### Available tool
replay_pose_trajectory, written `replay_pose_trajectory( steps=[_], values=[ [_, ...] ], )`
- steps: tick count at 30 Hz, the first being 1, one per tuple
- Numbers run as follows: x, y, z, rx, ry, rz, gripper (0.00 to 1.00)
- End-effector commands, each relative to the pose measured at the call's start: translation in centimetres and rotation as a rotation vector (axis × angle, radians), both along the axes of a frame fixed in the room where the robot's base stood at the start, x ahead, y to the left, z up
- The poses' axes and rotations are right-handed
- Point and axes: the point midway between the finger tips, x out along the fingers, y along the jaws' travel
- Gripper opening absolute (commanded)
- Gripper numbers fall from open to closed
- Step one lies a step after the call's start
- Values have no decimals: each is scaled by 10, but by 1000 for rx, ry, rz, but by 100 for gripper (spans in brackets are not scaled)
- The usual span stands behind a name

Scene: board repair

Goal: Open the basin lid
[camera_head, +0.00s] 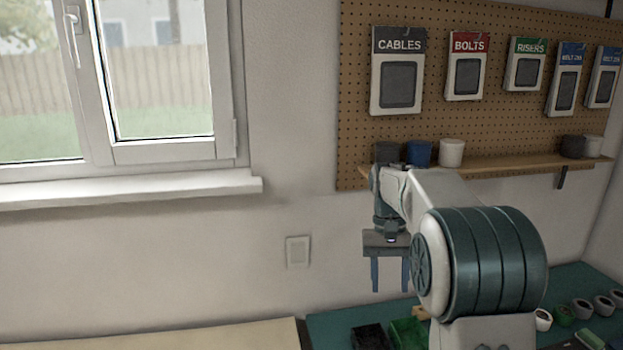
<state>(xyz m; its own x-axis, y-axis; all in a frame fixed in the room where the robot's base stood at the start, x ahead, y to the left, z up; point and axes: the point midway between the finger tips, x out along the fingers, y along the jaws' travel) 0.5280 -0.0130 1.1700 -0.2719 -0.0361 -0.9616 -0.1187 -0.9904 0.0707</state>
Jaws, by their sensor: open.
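My gripper (389,275) hangs pointing down in front of the wall, left of the big joint of my arm. Its two blue fingers are apart, with nothing between them. No basin or basin lid can be made out in this view. My arm hides part of the bench and of the wall behind it.
A green bench top (330,331) with a black bin (370,337), a green bin (408,332) and several small round parts lies below. A pale surface (150,338) is at lower left. A shelf (500,165) with cups and a pegboard (425,105) are behind my arm.

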Motion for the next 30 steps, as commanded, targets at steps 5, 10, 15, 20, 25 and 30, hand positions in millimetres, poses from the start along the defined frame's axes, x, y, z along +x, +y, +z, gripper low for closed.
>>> replay_pose_trajectory(
  steps=[5, 10, 15, 20, 25, 30],
  values=[
    [-45, 1, 17, 23, -113, 25, 45],
    [-89, 3, 23, 36, -221, 49, 45],
    [-133, 7, 20, 43, -327, 76, 45],
    [-176, 10, 8, 44, -425, 101, 45],
    [-213, 12, -9, 39, -520, 125, 45],
    [-234, 13, -23, 33, -575, 139, 45]
  ],
)
